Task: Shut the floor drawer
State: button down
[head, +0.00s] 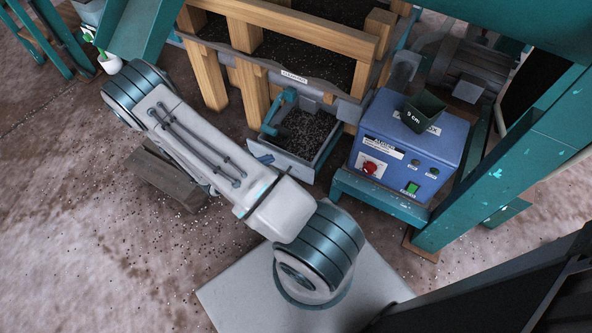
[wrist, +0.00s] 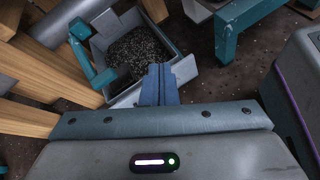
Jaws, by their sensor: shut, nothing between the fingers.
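The floor drawer (head: 285,164) is a grey metal box holding dark soil, pulled out under the wooden-framed bin in the head view. In the wrist view the drawer (wrist: 184,68) lies just beyond my fingertips, with its soil visible. A teal bent bar (head: 275,114) stands at its left side; it also shows in the wrist view (wrist: 84,52). My gripper (wrist: 158,72) is shut and empty, its blue fingers overlapping the near wall of the drawer in the picture. I cannot tell whether they touch it. In the head view my arm hides most of the gripper.
A blue control box (head: 405,150) with a red knob and green switch stands on a teal stand right of the drawer. A dark pot (head: 424,112) sits on it. Wooden posts (head: 206,75) rise left of the drawer. A wooden block (head: 160,180) lies on the open dirt floor.

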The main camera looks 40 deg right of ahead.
jog(key=s+f+n+t+y, duration=0.1)
jog(key=s+f+n+t, duration=0.15)
jog(key=f, duration=0.45)
jog(key=s+f+n+t, duration=0.1)
jog(key=f+n, duration=0.3)
jog(key=f, duration=0.3)
jog(key=b, duration=0.5)
send_near(299, 166)
notch_tip(299, 166, down, 4)
jog(key=d, duration=0.2)
jog(key=shift+w+d+r+b, duration=0.2)
jog(key=shift+w+d, duration=0.15)
jog(key=shift+d, duration=0.2)
jog(key=shift+w+d+r+b, duration=0.1)
jog(key=shift+w+d+b, duration=0.1)
jog(key=shift+w+d, duration=0.25)
jog(key=shift+w+d+r, duration=0.15)
jog(key=shift+d, duration=0.5)
